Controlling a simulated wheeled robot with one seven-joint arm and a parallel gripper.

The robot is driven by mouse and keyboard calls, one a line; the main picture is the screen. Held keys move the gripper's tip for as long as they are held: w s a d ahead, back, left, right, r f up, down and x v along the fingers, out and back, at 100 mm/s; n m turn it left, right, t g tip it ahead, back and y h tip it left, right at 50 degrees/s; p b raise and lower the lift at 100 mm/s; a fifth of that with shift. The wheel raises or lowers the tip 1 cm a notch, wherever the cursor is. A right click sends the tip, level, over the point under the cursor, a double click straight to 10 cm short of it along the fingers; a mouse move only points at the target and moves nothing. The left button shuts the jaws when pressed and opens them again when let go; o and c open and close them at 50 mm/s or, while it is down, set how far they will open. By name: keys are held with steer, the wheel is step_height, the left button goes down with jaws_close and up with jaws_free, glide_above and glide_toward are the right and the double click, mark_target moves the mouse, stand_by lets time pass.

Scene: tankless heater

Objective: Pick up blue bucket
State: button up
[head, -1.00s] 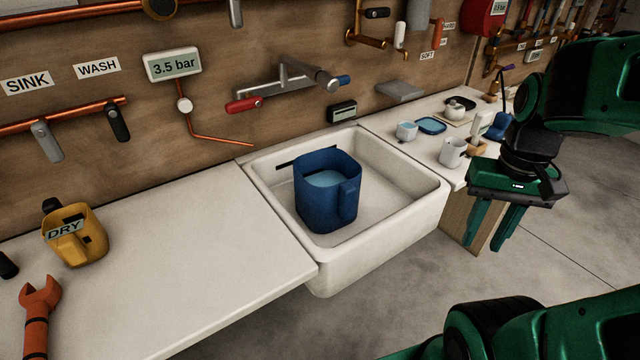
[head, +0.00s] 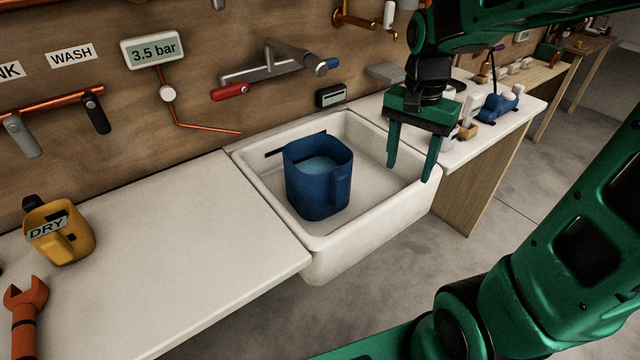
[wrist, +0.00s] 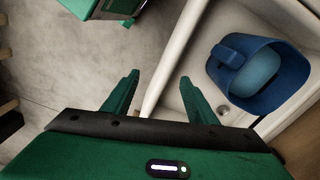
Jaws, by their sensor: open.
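The blue bucket (head: 318,190) stands upright in the white sink (head: 372,237), with light blue water or a light blue inside showing at its top. Its handle is on the right side in the head view. In the wrist view the bucket (wrist: 259,72) is at the upper right, beyond the fingers, with its handle toward the gripper side. My gripper (head: 411,172) is open and empty, with its fingers pointing down over the right part of the sink. It is to the right of the bucket and apart from it. In the wrist view my gripper (wrist: 157,88) is over the sink's rim.
A faucet (head: 280,65) with red and blue handles sticks out above the sink. A yellow DRY jug (head: 62,235) and an orange wrench (head: 25,310) lie on the left counter. A blue object (head: 497,105) stands on the right counter. The left counter's middle is clear.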

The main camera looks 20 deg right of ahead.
mark_target(339, 171)
steer(key=w+a+m, duration=0.1)
steer(key=w+a, duration=0.2)
steer(key=w+a+f+m, duration=0.1)
steer(key=w+a, duration=0.2)
steer(key=a, duration=0.1)
steer(key=w+a+f+m, duration=0.1)
steer(key=w+a, duration=0.2)
steer(key=w, duration=0.1)
steer(key=shift+w+a+m, duration=0.1)
steer(key=shift+a+m, duration=0.15)
steer(key=shift+m, duration=0.15)
steer(key=f, duration=0.5)
steer(key=shift+w+a, duration=0.2)
steer(key=shift+a, duration=0.05)
steer(key=shift+s+a+f, duration=0.1)
steer(key=shift+f, duration=1.4)
steer(key=shift+s+f, duration=0.1)
steer(key=shift+f, duration=1.4)
jaws_close()
